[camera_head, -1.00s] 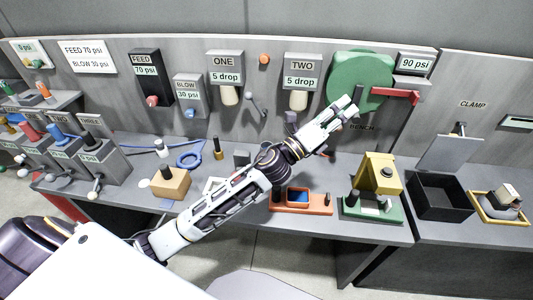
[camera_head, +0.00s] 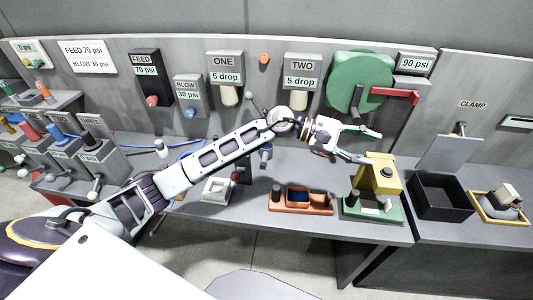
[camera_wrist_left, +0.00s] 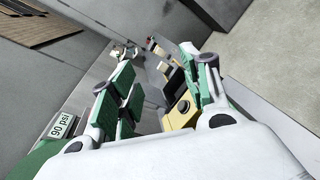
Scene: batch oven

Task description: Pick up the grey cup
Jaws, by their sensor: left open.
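I cannot make out a grey cup for certain. A grey rounded thing (camera_head: 496,209) sits in the yellow-rimmed tray at the far right, with a small box on it; whether it is a cup I cannot tell. My left gripper (camera_head: 374,147) is open and empty above the bench, just behind and above the yellow block (camera_head: 386,172) on the green base. In the left wrist view the open fingers (camera_wrist_left: 157,62) are spread, and the yellow block (camera_wrist_left: 182,108) shows between them. My right gripper is not in view.
A black open bin (camera_head: 440,212) stands right of the green base (camera_head: 372,215). An orange base (camera_head: 300,209) with a blue box is to its left. A red handle (camera_head: 395,96) and a green disc (camera_head: 345,80) are on the back wall.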

